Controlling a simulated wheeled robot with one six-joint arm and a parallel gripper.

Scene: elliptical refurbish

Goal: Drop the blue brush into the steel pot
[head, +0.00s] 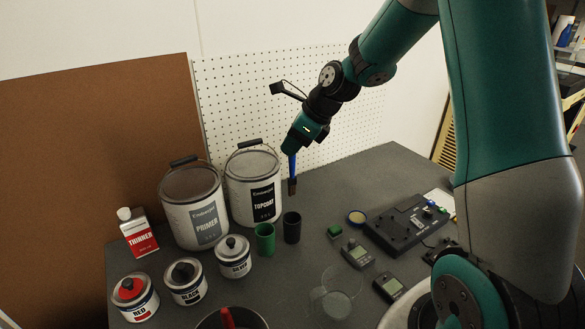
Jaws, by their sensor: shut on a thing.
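The blue brush (292,165) hangs upright from my gripper (293,149), with its brown end pointing down. My gripper is shut on the top of its handle. The brush is just above and behind the black cup (292,229) in the picture; I cannot tell its exact height over the table. A round pot (259,317), which looks like the steel pot, stands at the bottom edge of the view and is mostly cut off. A red handle (227,318) sticks up from it. My gripper is well away from that pot.
A green cup (264,239) stands beside the black cup. Large primer (192,215) and topcoat (254,190) cans stand behind, with small paint cans and a thinner tin at left. A black device (405,226), small meters and clear dishes (336,304) lie at right.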

